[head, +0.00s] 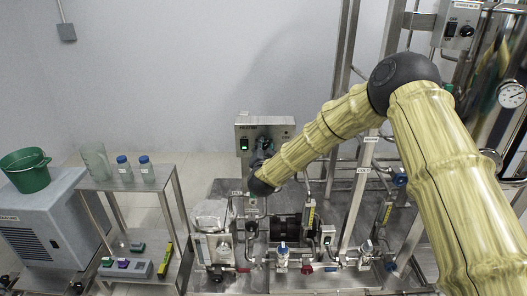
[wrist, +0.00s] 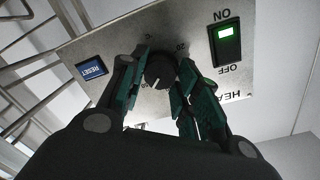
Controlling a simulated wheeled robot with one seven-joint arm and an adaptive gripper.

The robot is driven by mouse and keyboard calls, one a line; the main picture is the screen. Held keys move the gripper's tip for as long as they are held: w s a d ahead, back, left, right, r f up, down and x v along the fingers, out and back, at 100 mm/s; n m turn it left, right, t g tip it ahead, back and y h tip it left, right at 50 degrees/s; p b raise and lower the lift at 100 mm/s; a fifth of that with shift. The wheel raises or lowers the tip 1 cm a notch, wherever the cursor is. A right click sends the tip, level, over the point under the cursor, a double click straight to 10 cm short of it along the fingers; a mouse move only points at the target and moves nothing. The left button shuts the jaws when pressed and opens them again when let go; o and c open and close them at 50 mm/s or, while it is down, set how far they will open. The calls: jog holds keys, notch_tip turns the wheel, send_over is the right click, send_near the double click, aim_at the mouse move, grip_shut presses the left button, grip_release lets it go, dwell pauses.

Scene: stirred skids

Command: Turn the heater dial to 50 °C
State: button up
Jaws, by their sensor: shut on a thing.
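The heater panel (head: 283,131) is a grey metal box at the centre of the head view, with a lit green switch (head: 243,144). In the wrist view the panel (wrist: 190,22) appears upside down. The heater dial (wrist: 160,72) is a dark round knob with a white pointer line. My gripper (wrist: 162,75) is shut on the dial, with one green-padded finger on each side. Part of the scale around the dial shows, with "20" readable; the rest is hidden by the fingers. In the head view my arm partly covers the dial.
Below the panel are pipes, valves and a pump. A side table (head: 125,183) with bottles and a green bucket (head: 26,170) stand at left.

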jog(key=shift+m+b, duration=0.35)
jog(key=shift+m, duration=0.75)
jog(key=shift+d, duration=0.1)
jog(key=o, duration=1)
jog(key=s, duration=1.2)
jog(key=shift+a+r, duration=0.2)
jog(key=shift+r, duration=0.05)
